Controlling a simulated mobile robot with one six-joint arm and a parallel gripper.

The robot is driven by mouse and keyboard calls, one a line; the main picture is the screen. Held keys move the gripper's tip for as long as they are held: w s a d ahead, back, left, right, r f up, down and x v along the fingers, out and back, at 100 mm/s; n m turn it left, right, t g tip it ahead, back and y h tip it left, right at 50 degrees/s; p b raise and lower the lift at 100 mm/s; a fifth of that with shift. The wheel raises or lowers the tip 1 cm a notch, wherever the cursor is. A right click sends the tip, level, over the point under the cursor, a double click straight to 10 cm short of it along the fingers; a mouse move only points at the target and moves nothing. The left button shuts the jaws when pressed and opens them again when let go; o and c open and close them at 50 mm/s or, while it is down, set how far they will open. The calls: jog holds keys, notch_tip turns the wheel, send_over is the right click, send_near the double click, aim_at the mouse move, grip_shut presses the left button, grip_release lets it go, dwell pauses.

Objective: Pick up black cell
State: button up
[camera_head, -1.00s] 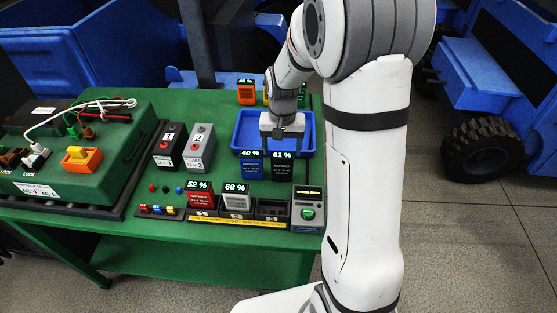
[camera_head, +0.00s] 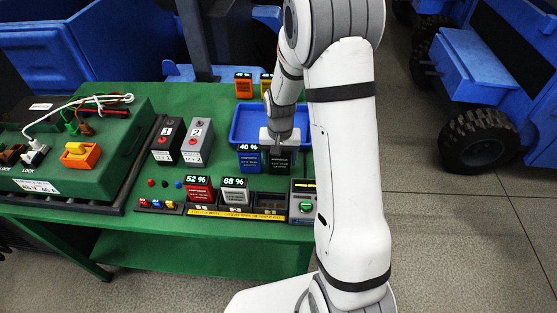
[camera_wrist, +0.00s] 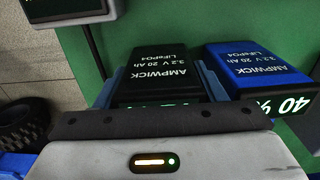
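The black cell (camera_head: 280,160) stands upright on the green bench, in front of the blue tray and just right of the blue cell (camera_head: 249,159). My gripper (camera_head: 280,146) is over it and hides its display in the head view. In the wrist view, the black cell (camera_wrist: 163,72) lies between my two blue-grey fingers, one along each side. The fingers stand apart; whether they touch the cell is hard to tell. The blue cell (camera_wrist: 258,68) is close beside the right finger in that view.
The blue tray (camera_head: 240,128) lies behind the cells. In front, a dock (camera_head: 268,210) holds a red cell (camera_head: 199,190) and a grey cell (camera_head: 235,192), with an empty slot beside them. A grey device with a green button (camera_head: 304,203) stands at its right end.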

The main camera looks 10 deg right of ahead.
jog(key=c, duration=0.9)
